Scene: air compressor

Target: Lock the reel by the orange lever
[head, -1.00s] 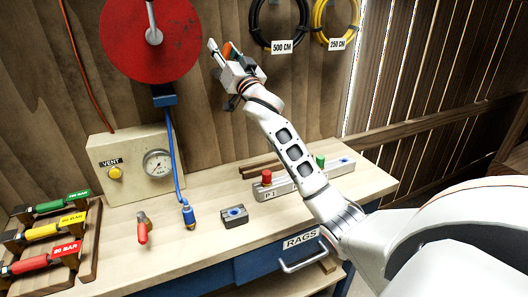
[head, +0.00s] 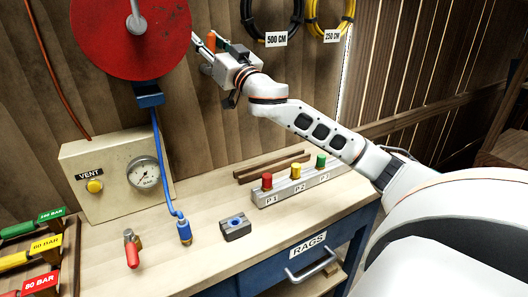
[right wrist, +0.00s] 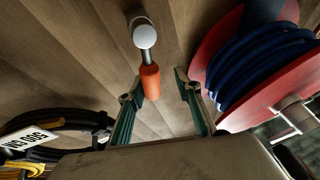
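The red reel (head: 100,45) hangs on the back wall in the head view. In the right wrist view it is at the right, with dark blue hose (right wrist: 262,70) wound on it. The orange lever (right wrist: 150,82) points from a grey round pivot (right wrist: 145,34) on the wall; in the head view it shows as a small orange piece (head: 210,41) right of the reel. My right gripper (right wrist: 161,88) is open, its two fingers spread, with the lever's tip near the left finger. I cannot tell whether they touch. My left gripper is out of view.
Black and yellow hose coils with a 500 CM label (head: 276,39) hang right of the gripper. Below is the bench (head: 200,265) with a gauge box (head: 115,180), a block with coloured knobs (head: 292,183) and a small grey block (head: 235,228).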

